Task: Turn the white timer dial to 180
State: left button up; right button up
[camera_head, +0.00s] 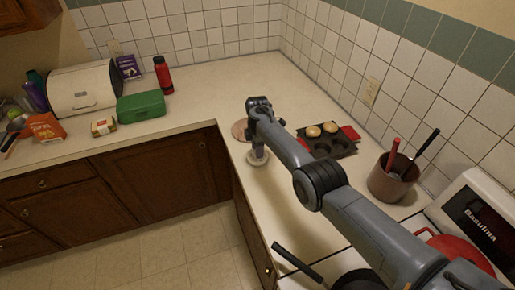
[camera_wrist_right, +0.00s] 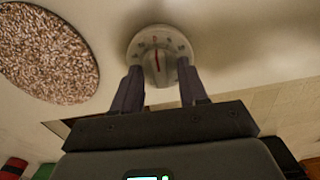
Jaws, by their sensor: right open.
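The white timer dial (camera_wrist_right: 158,45) lies on the counter, with dark numbers around its rim and a red line pointing up toward the 0 at the top edge. In the head view, the timer (camera_head: 258,160) sits near the counter's front edge, partly hidden by my arm. My right gripper (camera_wrist_right: 159,68) is open, with one finger at each side of the dial's near part; I cannot tell whether they touch it. It also shows in the head view, right above the timer (camera_head: 257,144). My left gripper is not in view.
A round speckled mat (camera_wrist_right: 45,55) lies beside the timer. A muffin tin (camera_head: 330,146) with buns and red handles is to the right, near a brown pot (camera_head: 393,182) with utensils. A green box (camera_head: 141,106) and bread bin (camera_head: 84,90) stand far left. Counter behind the mat is clear.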

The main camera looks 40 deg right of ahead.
grip_shut()
jog(key=shift+m, duration=0.3)
